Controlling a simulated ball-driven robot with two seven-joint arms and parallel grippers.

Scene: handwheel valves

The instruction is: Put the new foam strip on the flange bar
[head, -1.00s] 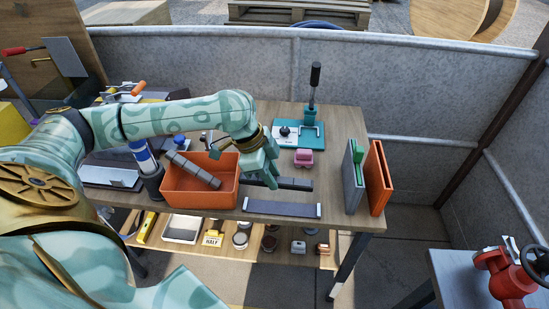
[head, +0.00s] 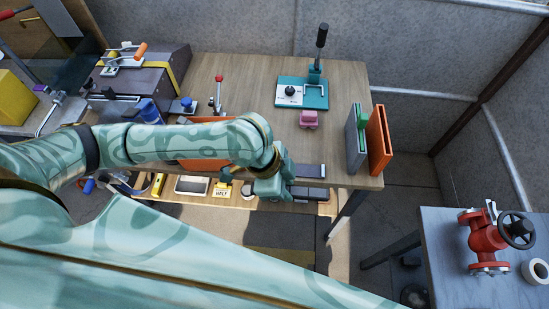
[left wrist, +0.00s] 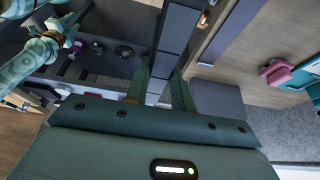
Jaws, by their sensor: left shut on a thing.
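My left gripper (head: 268,189) is shut on a dark grey foam strip (head: 311,195), at the table's front edge. The strip sticks out to the right of the gripper in the head view. In the left wrist view the segmented strip (left wrist: 174,45) runs upward between the fingers. The flat flange bar (head: 311,170) lies on the table just beyond the strip, with a light right end; my gripper hides its left part. The two look side by side and apart in the left wrist view, the bar (left wrist: 233,30) at the right. My right gripper (left wrist: 55,38) seems to show small at the left there.
An orange bin (head: 205,163) is mostly hidden behind my left arm. A pink block (head: 308,119), a teal lever press (head: 313,92) and grey (head: 355,142) and orange (head: 378,142) upright panels stand on the table. A red valve (head: 488,238) sits on a side bench.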

